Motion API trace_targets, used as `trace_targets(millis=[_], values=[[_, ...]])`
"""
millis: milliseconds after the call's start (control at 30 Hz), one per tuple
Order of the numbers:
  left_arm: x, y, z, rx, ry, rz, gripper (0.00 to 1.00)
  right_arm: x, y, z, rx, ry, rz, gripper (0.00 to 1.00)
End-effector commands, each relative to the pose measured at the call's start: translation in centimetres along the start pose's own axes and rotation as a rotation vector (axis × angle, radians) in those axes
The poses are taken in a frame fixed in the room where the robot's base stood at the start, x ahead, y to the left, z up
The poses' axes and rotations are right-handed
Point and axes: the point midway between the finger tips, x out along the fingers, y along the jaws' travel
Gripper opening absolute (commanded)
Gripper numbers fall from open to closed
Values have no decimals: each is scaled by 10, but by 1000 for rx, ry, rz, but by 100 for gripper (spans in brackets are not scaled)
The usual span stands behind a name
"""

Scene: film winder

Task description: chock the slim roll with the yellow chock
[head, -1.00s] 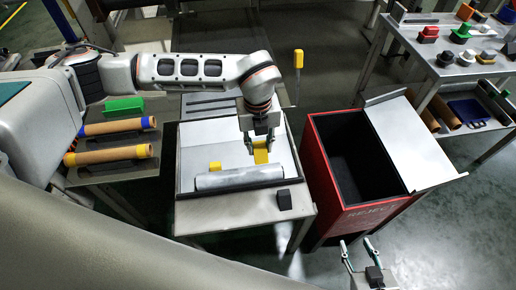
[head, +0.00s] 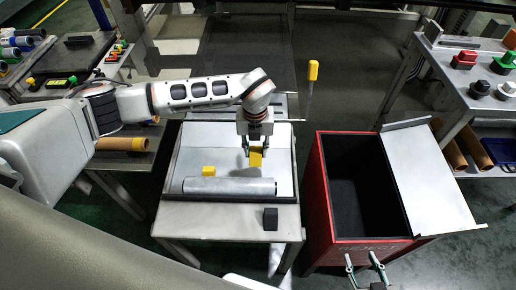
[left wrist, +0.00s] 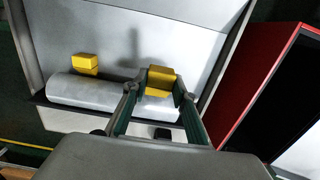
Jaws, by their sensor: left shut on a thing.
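The slim roll (head: 230,187) is a pale grey cylinder lying along the front of a shallow white tray (head: 285,160). It also shows in the left wrist view (left wrist: 85,91). My left gripper (head: 256,150) is shut on a yellow chock (head: 256,158), behind the roll's right part. In the left wrist view that chock (left wrist: 161,77) sits between the fingertips, and the fingers hide part of the roll. Another yellow chock (head: 208,171) is behind the roll's left part, close to it. My right gripper (head: 362,260) is open and empty at the bottom right.
A red reject bin (head: 327,215) with a dark inside stands right of the tray table. A small black block (head: 270,218) is on the table's front ledge. A yellow-topped post (head: 313,71) rises behind. Side tables hold rolls and coloured parts.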

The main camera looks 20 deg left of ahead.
Motion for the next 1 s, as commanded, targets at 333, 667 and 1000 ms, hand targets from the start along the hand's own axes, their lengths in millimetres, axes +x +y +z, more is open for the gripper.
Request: trace_targets(millis=[333,667,1000], values=[[2,0,1,3,0,1,6,-1,-2,4,0,-7,-2,40],[10,1,0,3,3,2,6,-2,-3,2,7,-5,-6,40],[48,0,-2,2,5,3,6,1,-6,16,-1,-23,-8,40]])
